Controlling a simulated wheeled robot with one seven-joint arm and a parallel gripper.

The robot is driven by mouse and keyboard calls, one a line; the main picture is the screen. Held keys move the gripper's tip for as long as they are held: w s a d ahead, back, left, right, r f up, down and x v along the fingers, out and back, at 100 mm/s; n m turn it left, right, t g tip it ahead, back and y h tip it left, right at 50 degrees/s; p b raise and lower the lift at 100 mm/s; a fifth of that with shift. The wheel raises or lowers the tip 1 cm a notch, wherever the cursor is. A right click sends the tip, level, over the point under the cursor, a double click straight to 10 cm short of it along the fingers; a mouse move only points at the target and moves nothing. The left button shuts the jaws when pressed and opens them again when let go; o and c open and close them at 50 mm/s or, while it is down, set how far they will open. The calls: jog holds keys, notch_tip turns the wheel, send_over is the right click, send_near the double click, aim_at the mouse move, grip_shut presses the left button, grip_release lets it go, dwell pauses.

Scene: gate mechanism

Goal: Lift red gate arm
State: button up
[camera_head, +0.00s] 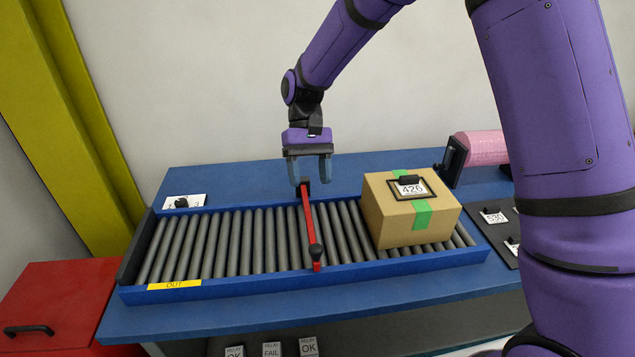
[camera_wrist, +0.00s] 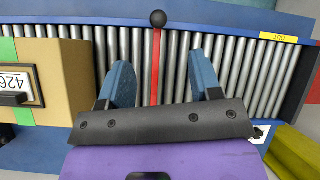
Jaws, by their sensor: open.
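The red gate arm (camera_head: 308,226) lies down across the grey roller conveyor (camera_head: 230,241), with a black ball knob at its near end by the front rail. In the wrist view the red gate arm (camera_wrist: 156,66) runs between my two fingers, with the black knob beyond them. My gripper (camera_head: 311,181) is open and empty above the far end of the arm, near its dark pivot. In the wrist view my gripper (camera_wrist: 162,75) shows both blue fingers spread apart. I cannot tell the exact height of the fingers above the arm.
A cardboard box (camera_head: 390,215) with green tape and a "426" label sits on the rollers right of the gate arm. A pink roll (camera_head: 483,148) stands at the back right. The rollers left of the arm are clear up to the yellow OUT label (camera_head: 174,285).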

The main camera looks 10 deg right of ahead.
jog(key=shift+s+f, duration=0.35)
